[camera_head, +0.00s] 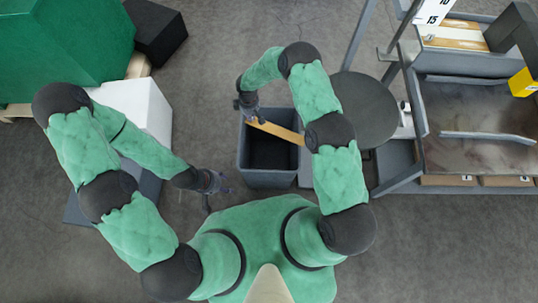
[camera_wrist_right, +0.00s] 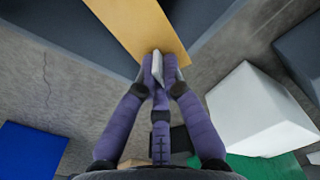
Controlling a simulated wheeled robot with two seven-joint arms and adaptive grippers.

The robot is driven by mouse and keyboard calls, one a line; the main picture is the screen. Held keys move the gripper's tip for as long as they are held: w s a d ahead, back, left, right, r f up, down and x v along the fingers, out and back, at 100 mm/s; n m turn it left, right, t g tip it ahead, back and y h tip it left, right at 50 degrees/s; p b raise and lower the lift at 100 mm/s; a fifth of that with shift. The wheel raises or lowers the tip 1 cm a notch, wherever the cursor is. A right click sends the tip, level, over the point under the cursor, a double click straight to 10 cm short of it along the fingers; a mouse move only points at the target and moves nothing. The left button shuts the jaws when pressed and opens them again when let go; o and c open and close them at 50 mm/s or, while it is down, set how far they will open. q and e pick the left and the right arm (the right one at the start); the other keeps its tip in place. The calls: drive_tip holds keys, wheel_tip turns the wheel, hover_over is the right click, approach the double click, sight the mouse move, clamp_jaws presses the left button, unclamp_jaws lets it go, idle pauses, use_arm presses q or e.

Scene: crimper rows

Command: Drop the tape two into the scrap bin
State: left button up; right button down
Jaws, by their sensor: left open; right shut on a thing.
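Tape two appears as a flat tan strip (camera_head: 278,132), also seen in the right wrist view (camera_wrist_right: 140,28). My right gripper (camera_head: 248,110) is shut on one end of it, with its fingertips (camera_wrist_right: 157,72) closed at the strip's edge. The scrap bin (camera_head: 268,180) is a dark grey open box. The strip lies across the far part of its opening, as seen from above; its height over the rim is hard to tell. The bin's inside looks dark and empty. My left gripper (camera_head: 218,183) is open and empty, just left of the bin.
A round dark grey top (camera_head: 365,108) stands right of the bin. A grey workbench (camera_head: 475,150) with shelves is at the right. A white box (camera_head: 150,110), a green block (camera_head: 65,40) and a black box (camera_head: 158,30) stand at the left. Floor beyond the bin is clear.

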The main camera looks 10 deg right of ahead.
drive_tip(key=c, duration=1.3)
unclamp_jaws()
wheel_tip(320, 180, up, 12)
